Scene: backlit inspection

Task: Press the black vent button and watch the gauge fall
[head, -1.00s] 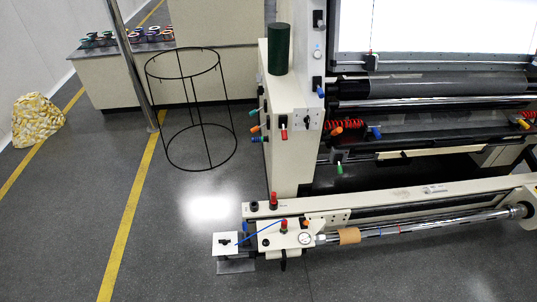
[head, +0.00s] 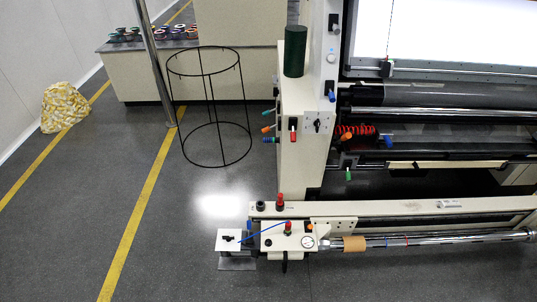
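A small round white gauge (head: 308,242) sits on the cream end block (head: 270,243) of the low roller beam; its needle is too small to read. A small round black button (head: 260,206) stands on the beam's left end, left of a red knob (head: 280,200). A white plate (head: 229,239) at the far left end carries a black fitting (head: 228,238). I cannot tell from the labels which black part is the vent button. Neither of my grippers shows in the head view.
The tall machine (head: 303,150) with coloured handles stands behind the beam. A black wire hoop frame (head: 220,162) stands on the floor at left, beside a metal post (head: 155,70). A yellowish sack (head: 63,107) lies by the wall. The grey floor in front and left of the beam is clear.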

